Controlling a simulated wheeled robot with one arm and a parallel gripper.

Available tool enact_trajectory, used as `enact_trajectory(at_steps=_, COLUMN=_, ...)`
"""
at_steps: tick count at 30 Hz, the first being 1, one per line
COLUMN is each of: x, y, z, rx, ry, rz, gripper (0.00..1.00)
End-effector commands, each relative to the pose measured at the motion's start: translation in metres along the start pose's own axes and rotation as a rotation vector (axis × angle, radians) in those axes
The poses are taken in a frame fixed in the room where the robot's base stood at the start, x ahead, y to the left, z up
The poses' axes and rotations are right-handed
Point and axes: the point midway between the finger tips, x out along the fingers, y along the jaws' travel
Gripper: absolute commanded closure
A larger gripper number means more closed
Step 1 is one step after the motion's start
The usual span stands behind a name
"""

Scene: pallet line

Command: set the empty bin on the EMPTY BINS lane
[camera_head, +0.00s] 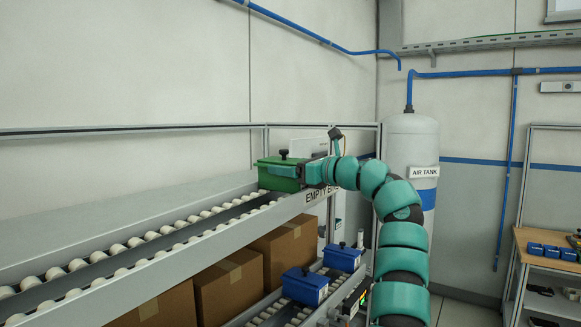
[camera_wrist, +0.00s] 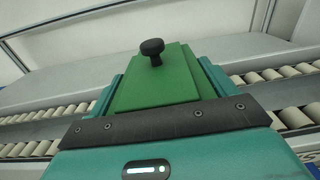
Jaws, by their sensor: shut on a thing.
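A green bin (camera_head: 279,172) with a black knob on top is at the right end of the upper roller lane, whose front rail (camera_head: 239,226) carries a partly covered label starting "EMPTY BI". My gripper (camera_head: 308,172) is shut on the green bin from its right side. In the wrist view the green bin (camera_wrist: 157,82) fills the middle, with its knob up, and rollers show on both sides of it. It looks level. I cannot tell whether its underside touches the rollers.
Blue bins (camera_head: 305,285) and cardboard boxes (camera_head: 228,285) sit on the level below. A grey air tank (camera_head: 411,150) stands behind my arm. A shelf with a wooden top (camera_head: 545,243) is at the far right. The upper rollers (camera_head: 118,250) left of the green bin are clear.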

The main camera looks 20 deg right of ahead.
Motion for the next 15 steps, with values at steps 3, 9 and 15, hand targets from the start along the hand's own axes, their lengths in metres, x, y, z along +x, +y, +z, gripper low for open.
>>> enact_trajectory(at_steps=3, x=0.0018, y=-0.0021, z=-0.0102, rx=0.008, ry=0.015, rz=0.0, gripper=0.05)
enact_trajectory(at_steps=9, x=0.002, y=-0.0024, z=-0.0117, rx=0.009, ry=0.018, rz=0.0, gripper=0.0)
enact_trajectory(at_steps=15, x=-0.0079, y=-0.0028, z=-0.0142, rx=0.008, ry=0.018, rz=-0.001, gripper=0.0)
